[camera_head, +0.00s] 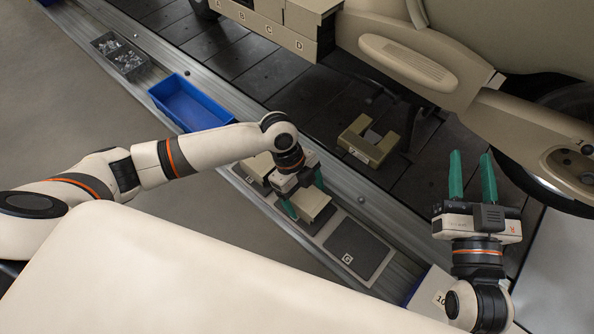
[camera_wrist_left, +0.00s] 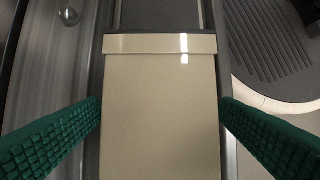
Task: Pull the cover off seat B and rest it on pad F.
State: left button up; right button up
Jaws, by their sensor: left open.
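A beige box-shaped cover (camera_head: 312,203) lies on the middle pad of the pad plate, between the left pad and pad G (camera_head: 358,250). The middle pad's letter is hidden. My left gripper (camera_head: 304,198) is over this cover, with its green fingers open on either side. In the left wrist view the cover (camera_wrist_left: 160,110) fills the space between the fingers, with a raised lip at its far end; gaps are very narrow and contact is unclear. Seat B (camera_head: 240,15) is in a lettered row at the top, its upper part cut off. My right gripper (camera_head: 471,165) is open and empty.
A beige U-shaped piece (camera_head: 370,142) lies on the dark slats. A blue bin (camera_head: 190,103) and a tray of small parts (camera_head: 120,55) stand along the rail. Another beige piece (camera_head: 256,166) sits on the left pad. Pad G is bare.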

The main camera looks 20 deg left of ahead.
pick_arm(q)
jog(key=p+v, duration=0.1)
jog(key=v, duration=0.4)
jog(key=shift+r+p, duration=0.1)
jog(key=shift+p, duration=0.2)
jog(key=shift+p+v, duration=0.75)
jog(key=shift+v, duration=2.05)
pick_arm(e)
jog(key=s+d+f+g+h, duration=0.1)
jog(key=s+f+g, duration=0.1)
jog(key=f+g, duration=0.2)
jog(key=s+d+f+g+h, duration=0.1)
jog(key=s+d+f+g, duration=0.1)
jog(key=f+g, duration=0.3)
jog(key=shift+s+f+h, duration=0.25)
jog(key=shift+f+h, duration=0.15)
jog(key=shift+f, duration=0.95)
jog(key=shift+d, duration=0.1)
